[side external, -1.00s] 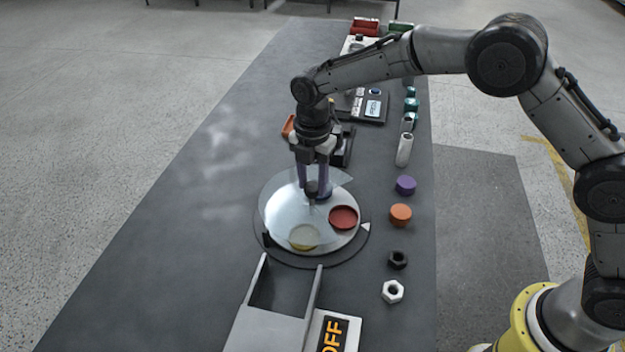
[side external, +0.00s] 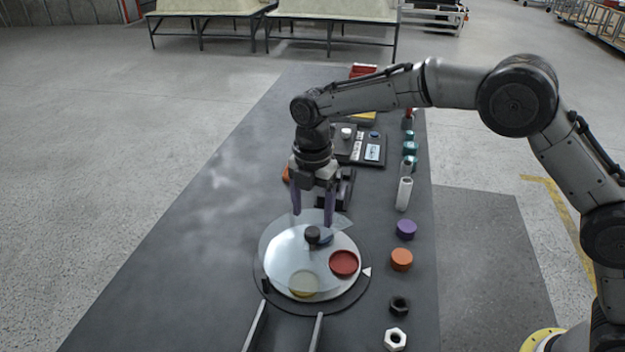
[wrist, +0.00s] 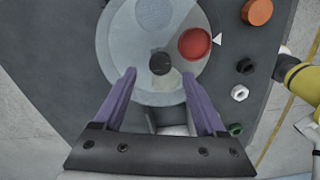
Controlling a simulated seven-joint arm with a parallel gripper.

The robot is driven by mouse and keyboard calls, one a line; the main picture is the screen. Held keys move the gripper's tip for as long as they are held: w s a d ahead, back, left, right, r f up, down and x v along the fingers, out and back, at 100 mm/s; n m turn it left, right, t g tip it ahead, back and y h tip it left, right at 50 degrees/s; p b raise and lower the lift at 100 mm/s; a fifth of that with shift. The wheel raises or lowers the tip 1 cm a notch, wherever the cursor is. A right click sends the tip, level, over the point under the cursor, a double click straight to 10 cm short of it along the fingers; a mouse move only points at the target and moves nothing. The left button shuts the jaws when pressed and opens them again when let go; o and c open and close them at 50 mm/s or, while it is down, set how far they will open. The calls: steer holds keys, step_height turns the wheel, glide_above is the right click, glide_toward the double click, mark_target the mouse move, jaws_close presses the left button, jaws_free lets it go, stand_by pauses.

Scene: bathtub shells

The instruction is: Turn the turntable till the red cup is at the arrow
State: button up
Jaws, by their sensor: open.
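The turntable (side external: 285,250) is a pale disc on a dark round base, partly under a clear cover, with a dark knob (side external: 312,235) at its centre. The red cup (side external: 343,263) lies at its right edge, right beside the white arrow (side external: 366,271). The wrist view shows the red cup (wrist: 194,43) close to the arrow tip (wrist: 217,39) too. A yellowish cup (side external: 304,283) sits near the front and a blue one (side external: 326,240) behind the knob, both partly covered. My gripper (side external: 313,220) is open and empty above the knob, its purple fingers wide apart.
A purple cap (side external: 406,229), an orange cap (side external: 401,259), a black nut (side external: 400,306) and a white nut (side external: 395,339) line the table's right side. Two grey rails (side external: 256,327) stand in front of the turntable. Devices stand behind my gripper. The table's left is clear.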

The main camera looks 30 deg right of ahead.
step_height(320, 180, up, 9)
stand_by(0.3)
steer(key=shift+r, duration=0.1)
steer(key=s+d+r+m+t, duration=0.2)
steer(key=s+d+r, duration=0.2)
steer(key=d+r, duration=0.55)
steer(key=s+d+r+m+t, duration=0.1)
steer(key=s+d+r+m, duration=0.15)
steer(key=s, duration=0.35)
steer(key=s+d+r+m+t, duration=0.1)
steer(key=s+d+r+m, duration=0.15)
steer(key=s+r, duration=0.2)
steer(key=s+d+f+m, duration=0.2)
steer(key=s+f+m, duration=0.4)
steer(key=s+m, duration=0.2)
steer(key=s+d+f+m+t, duration=0.1)
steer(key=s+d+f+m, duration=0.2)
steer(key=s+f+m, duration=0.4)
steer(key=s+m, duration=0.2)
steer(key=shift+s+d+f+t, duration=0.2)
steer(key=shift+s+d+t, duration=0.05)
steer(key=shift+s+t, duration=0.1)
